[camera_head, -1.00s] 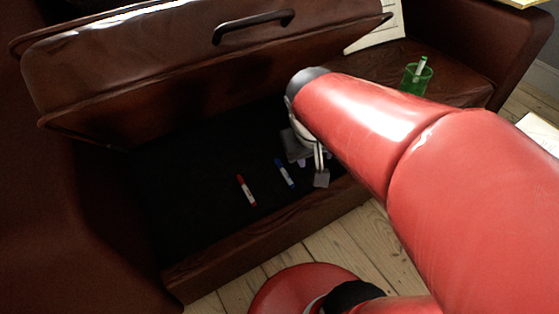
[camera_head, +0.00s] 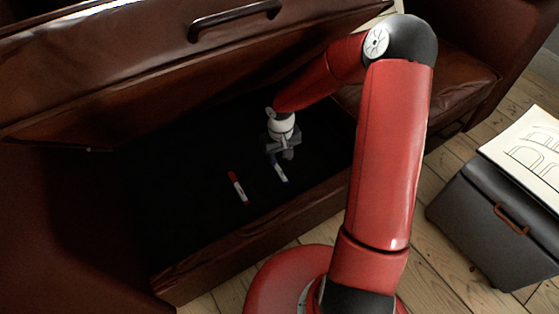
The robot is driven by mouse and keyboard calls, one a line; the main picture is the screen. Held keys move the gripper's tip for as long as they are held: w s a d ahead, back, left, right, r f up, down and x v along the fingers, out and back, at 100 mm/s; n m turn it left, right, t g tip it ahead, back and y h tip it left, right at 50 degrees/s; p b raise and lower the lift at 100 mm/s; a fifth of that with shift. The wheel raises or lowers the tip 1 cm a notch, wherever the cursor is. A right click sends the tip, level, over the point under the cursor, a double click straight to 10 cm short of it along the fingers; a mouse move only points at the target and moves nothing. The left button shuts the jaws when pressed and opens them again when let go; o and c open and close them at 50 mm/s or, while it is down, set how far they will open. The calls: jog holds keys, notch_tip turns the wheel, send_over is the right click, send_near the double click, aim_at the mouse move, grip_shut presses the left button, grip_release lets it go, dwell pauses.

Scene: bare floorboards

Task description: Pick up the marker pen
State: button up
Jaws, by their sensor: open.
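A red marker pen (camera_head: 237,188) with a white barrel lies on the black floor of the open storage compartment (camera_head: 190,230) in the brown leather sofa. A blue marker pen (camera_head: 280,173) lies to its right, its upper end partly hidden by my gripper. My gripper (camera_head: 284,155) is open and points down into the compartment, just above the upper end of the blue pen. I cannot tell whether the fingers touch it or whether another pen is hidden behind them.
The raised leather lid (camera_head: 130,75) with its dark handle (camera_head: 235,20) stands over the back of the compartment. The front wall (camera_head: 260,245) borders the near side.

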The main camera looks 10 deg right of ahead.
aim_at(280, 171)
jog(key=f, duration=0.2)
jog(key=f+b, duration=0.1)
jog(key=f, duration=0.2)
jog(key=w+f+b, duration=0.1)
jog(key=f, duration=0.2)
jog(key=shift+d, duration=0.1)
grip_shut()
